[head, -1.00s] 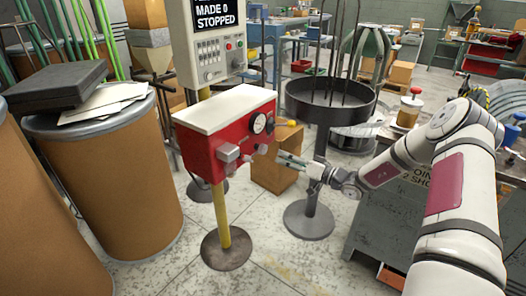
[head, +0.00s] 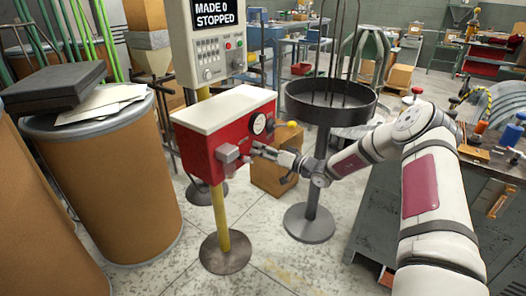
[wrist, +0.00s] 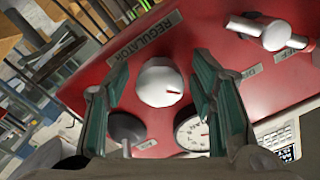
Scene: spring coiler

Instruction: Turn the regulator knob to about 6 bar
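The regulator knob (wrist: 161,82) is a round grey-white dial with a red pointer mark, on the red face of the box. In the wrist view it sits between my open fingers, just ahead of the tips; I cannot tell whether they touch it. The pressure gauge (wrist: 194,130) is below it in the wrist view, partly behind a finger, and its reading is too small to tell. In the head view my gripper (head: 256,149) is at the front of the red box (head: 243,138) and hides the knob. The gauge (head: 258,123) shows above my gripper there.
A grey-white lever valve (wrist: 268,31) and a dark round knob (wrist: 126,128) flank the regulator. A round black basket stand (head: 318,105) is right of the box. A brown drum (head: 110,180) is on the left.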

